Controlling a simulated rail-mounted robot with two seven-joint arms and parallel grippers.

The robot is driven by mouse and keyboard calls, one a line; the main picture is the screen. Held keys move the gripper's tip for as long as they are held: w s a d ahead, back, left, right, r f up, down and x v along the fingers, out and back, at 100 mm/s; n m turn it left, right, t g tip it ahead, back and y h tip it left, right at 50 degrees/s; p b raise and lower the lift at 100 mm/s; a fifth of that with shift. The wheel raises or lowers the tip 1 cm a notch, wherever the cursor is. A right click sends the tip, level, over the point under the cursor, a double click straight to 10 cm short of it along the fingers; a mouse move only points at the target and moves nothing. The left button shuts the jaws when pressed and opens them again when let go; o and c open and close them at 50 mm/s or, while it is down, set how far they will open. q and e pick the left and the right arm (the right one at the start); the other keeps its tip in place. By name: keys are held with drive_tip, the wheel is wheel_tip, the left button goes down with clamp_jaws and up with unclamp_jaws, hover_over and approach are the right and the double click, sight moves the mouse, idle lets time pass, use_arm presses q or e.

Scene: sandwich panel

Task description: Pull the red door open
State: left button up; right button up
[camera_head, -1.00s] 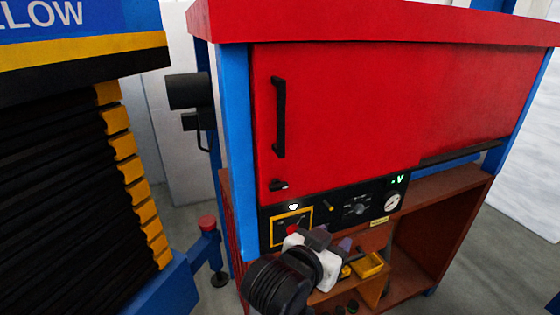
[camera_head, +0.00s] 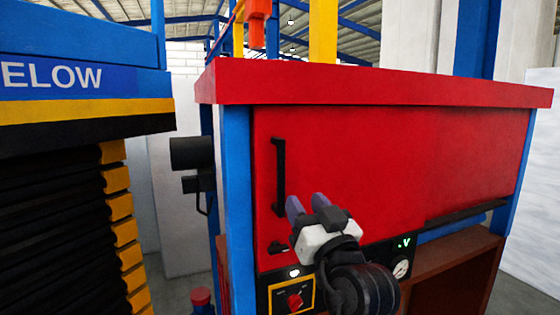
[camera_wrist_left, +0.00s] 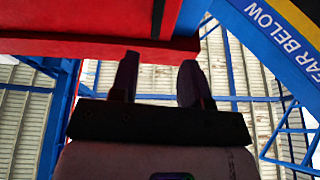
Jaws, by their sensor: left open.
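The red door (camera_head: 360,155) is the front of a red cabinet and looks shut. Its black vertical bar handle (camera_head: 280,172) is near the left edge of the door. My left gripper (camera_head: 306,202) is open and empty, its dark fingers pointing up in front of the door, just right of the handle's lower end. I cannot tell its distance from the door. My right gripper is not in view.
A small black latch (camera_head: 277,248) sits below the handle. A control panel with a red knob (camera_head: 295,301) and a gauge (camera_head: 400,269) is under the door. A blue post (camera_head: 237,190) flanks the door. A blue and yellow machine (camera_head: 85,105) stands at left.

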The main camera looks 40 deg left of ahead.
sight(282, 162)
use_arm(q)
drive_tip(key=shift+t, duration=0.3)
drive_tip(key=p+x, duration=0.1)
drive_tip(key=x, duration=0.3)
drive_tip(key=p+x, duration=0.1)
drive_tip(key=x, duration=0.3)
drive_tip(key=p+x, duration=0.2)
drive_tip(key=x, duration=0.1)
drive_tip(key=shift+w+a+r, duration=0.15)
drive_tip(key=shift+a+r, duration=0.05)
drive_tip(key=shift+r, duration=0.25)
drive_tip(key=shift+x, duration=1.05)
drive_tip(key=shift+f, duration=0.1)
drive_tip(key=shift+c, duration=0.2)
clamp_jaws()
